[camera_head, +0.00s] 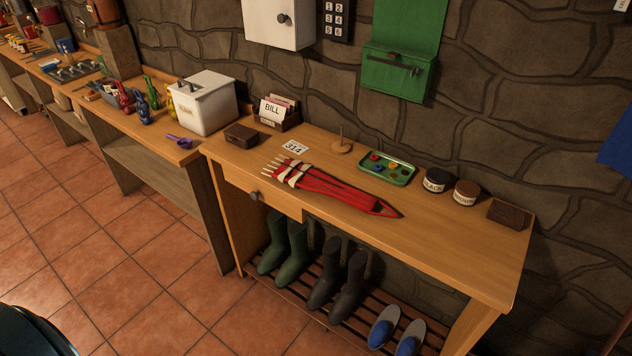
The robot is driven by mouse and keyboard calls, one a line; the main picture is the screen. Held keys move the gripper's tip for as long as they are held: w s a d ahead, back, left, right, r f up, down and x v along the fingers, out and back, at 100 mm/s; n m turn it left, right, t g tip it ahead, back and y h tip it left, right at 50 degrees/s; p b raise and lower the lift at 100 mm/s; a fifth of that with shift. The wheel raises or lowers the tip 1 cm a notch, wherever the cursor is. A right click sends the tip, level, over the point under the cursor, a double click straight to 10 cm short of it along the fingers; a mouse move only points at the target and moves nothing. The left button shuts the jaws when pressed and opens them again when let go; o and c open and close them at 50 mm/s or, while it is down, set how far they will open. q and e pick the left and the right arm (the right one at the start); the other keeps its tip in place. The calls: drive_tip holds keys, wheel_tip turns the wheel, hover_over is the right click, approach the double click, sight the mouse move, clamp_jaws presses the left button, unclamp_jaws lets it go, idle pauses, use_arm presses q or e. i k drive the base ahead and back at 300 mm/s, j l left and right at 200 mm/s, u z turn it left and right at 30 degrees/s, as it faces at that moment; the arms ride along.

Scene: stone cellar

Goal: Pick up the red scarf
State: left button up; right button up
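The red scarf (338,189) lies flat on the wooden table (440,240), close to its front edge above the drawer. It is long and narrow, red with pale bands and pale fringe at its left end, and it tapers to a dark-edged point on the right. Nothing covers it. Neither of my grippers is in view.
Behind the scarf are a number card (295,147), a wooden peg stand (341,146) and a green tray (386,169). Two round tins (436,181) and a brown block (508,214) stand right. Tiled floor in front is open.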

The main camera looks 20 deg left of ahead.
sight(294, 172)
drive_tip(key=i+j+z, duration=0.2)
drive_tip(key=j+z, duration=0.3)
drive_tip(key=j, duration=0.55)
drive_tip(key=j+z, duration=0.45)
drive_tip(key=j, duration=0.6)
drive_tip(key=i, duration=0.05)
